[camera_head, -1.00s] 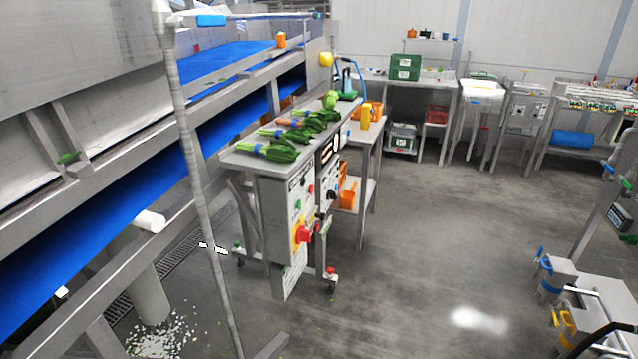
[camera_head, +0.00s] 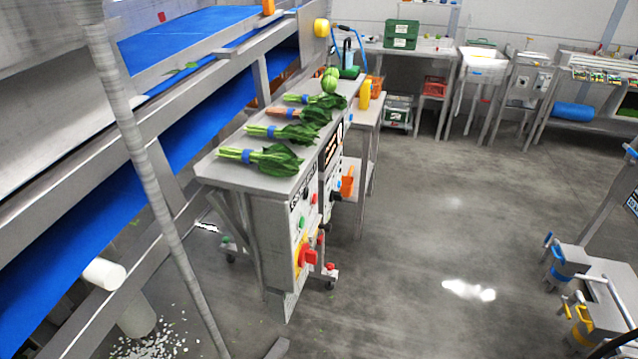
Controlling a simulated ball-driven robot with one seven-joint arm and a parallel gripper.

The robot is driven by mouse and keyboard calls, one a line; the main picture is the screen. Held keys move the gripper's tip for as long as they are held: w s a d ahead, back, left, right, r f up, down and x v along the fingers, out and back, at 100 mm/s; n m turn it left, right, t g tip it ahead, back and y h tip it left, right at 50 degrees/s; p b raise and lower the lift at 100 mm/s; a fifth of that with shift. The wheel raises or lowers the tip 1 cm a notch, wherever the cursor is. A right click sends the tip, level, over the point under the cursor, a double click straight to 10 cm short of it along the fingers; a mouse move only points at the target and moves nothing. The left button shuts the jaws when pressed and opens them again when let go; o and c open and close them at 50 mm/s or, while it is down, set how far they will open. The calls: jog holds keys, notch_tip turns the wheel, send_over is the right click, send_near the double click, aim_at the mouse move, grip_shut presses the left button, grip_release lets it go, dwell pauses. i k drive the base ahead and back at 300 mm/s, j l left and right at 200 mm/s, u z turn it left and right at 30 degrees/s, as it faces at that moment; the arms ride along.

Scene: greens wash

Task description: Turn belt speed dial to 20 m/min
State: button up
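The control cabinet (camera_head: 270,215) stands at the middle left, with its panel facing right and seen at a steep angle. On the panel are a large red rotary switch on a yellow plate (camera_head: 304,257), a green button (camera_head: 302,222) and a small red button (camera_head: 314,198). A second panel (camera_head: 333,165) with a dark display and a black knob (camera_head: 337,196) sits farther along. I cannot tell which knob is the belt speed dial, and no scale is readable.
Several bunches of greens (camera_head: 262,158) lie on the cabinet top. A blue conveyor belt (camera_head: 60,235) runs along the left, behind a grey post (camera_head: 150,180). A steel cart (camera_head: 590,290) stands at the lower right. The floor (camera_head: 430,230) between is clear.

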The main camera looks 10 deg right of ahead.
aim_at(334, 195)
jog(key=i+l+z, duration=0.1)
jog(key=i+l, duration=0.15)
jog(key=i+l+z, duration=0.15)
jog(key=i, duration=0.3)
jog(key=i+l+z, duration=0.1)
jog(key=i, duration=0.3)
jog(key=k+l, duration=0.05)
jog(key=l, duration=0.05)
